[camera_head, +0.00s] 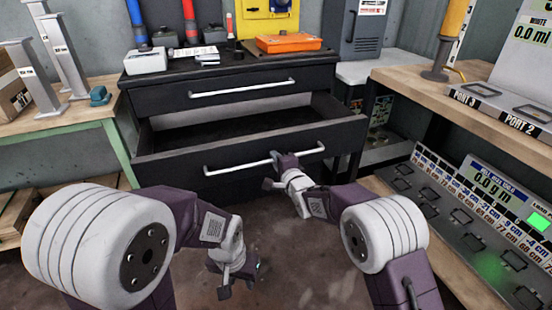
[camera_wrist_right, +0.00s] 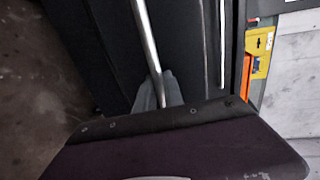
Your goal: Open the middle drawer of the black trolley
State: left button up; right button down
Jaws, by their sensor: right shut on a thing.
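The black trolley (camera_head: 137,95) stands ahead with its top drawer (camera_head: 240,92) shut. The drawer below it, the middle drawer (camera_head: 180,160), is pulled out, and its dark inside shows empty. My right gripper (camera_head: 274,170) is shut on this drawer's silver bar handle (camera_head: 235,164), right of the bar's middle. In the right wrist view the handle (camera_wrist_right: 146,40) runs down to the grey fingers, partly hidden by my gripper's body. My left gripper (camera_head: 236,287) hangs low in front of the trolley, apart from it, with its fingers spread and empty.
Tools and an orange case (camera_head: 288,42) lie on the trolley top. A wooden workbench (camera_head: 420,82) and a panel with displays (camera_head: 480,210) stand close on the right. A green-legged table (camera_head: 60,130) stands left. Some floor is clear before the trolley.

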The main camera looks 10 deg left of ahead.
jog(key=shift+s, duration=0.1)
jog(key=c, duration=1.5)
grip_release()
jog(key=p+v, duration=0.3)
jog(key=v, duration=0.6)
jog(key=shift+p, duration=0.35)
